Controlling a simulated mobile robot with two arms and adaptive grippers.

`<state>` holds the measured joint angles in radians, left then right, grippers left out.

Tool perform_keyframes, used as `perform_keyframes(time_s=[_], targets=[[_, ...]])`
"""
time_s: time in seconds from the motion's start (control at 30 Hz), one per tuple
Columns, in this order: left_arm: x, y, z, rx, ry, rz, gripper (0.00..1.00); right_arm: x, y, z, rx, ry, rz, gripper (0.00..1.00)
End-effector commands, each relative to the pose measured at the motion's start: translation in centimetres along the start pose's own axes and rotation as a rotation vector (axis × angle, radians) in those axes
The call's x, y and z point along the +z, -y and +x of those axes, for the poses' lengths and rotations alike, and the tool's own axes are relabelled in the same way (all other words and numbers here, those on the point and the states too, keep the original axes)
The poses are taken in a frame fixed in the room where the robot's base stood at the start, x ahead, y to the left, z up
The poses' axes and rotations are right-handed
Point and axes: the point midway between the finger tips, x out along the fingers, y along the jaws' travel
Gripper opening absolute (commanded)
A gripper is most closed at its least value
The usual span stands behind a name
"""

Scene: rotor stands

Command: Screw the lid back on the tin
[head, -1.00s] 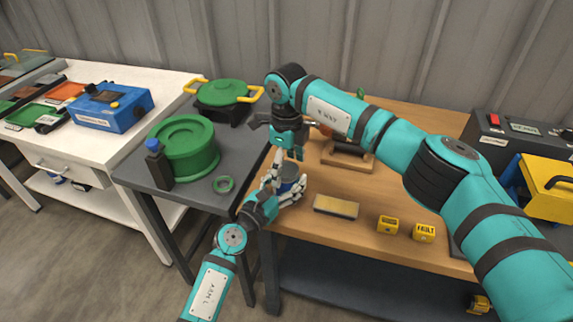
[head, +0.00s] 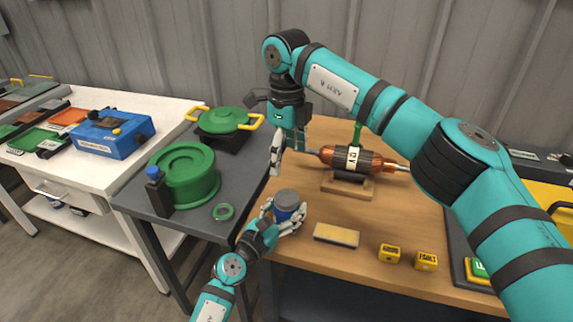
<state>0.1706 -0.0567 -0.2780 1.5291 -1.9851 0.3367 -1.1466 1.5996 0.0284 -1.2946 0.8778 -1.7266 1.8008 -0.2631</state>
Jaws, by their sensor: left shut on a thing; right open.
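The tin (head: 291,213) is a small blue can near the front left edge of the wooden table. A grey round lid (head: 287,197) sits on its top; I cannot tell how tight it is. My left gripper (head: 287,222) is shut around the tin from the front, its light fingers on both sides. The tin looks upright. My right gripper (head: 280,158) is open and empty, pointing down above and behind the tin, apart from the lid. Its far finger is partly hidden.
A copper rotor (head: 374,162) rests on a wooden stand behind the tin. A sponge-like block (head: 336,235) and two yellow cubes (head: 390,253) lie to the right.

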Motion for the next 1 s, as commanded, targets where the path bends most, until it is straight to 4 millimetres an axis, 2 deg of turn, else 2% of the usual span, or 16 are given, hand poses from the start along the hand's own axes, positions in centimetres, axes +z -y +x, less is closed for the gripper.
perform_keyframes(time_s=[0.27, 0.3, 0.47, 0.5, 0.8, 0.87, 1.0], targets=[[-0.1, 0.0, 0.0, 0.0, -0.002, 0.001, 0.0, 0.0, 0.0, -0.1, 0.0, 0.0, 0.0, 0.82], [-0.1, 0.0, 0.0, 0.0, -0.002, 0.001, 0.67, 0.0, 0.0, -0.1, 0.0, 0.0, -0.001, 0.82], [-0.1, 0.0, 0.0, 0.0, -0.001, 0.0, 0.88, 0.0, 0.0, -0.1, 0.0, 0.0, 0.0, 0.82], [-0.1, 0.0, 0.0, 0.0, -0.001, 0.0, 0.91, 0.0, 0.0, -0.1, 0.0, 0.0, 0.0, 0.82], [0.0, 0.0, -0.2, 0.0, 0.0, 0.0, 0.91, 0.0, 0.0, -0.1, 0.0, 0.0, 0.0, 0.82], [-0.1, 0.0, -0.7, 0.001, -0.001, 0.0, 0.91, 0.0, 0.0, -0.1, 0.0, 0.0, 0.0, 0.82], [-0.2, 0.0, -3.0, 0.001, -0.003, 0.001, 0.91, 0.0, 0.0, -0.1, 0.0, 0.0, 0.0, 0.82]])
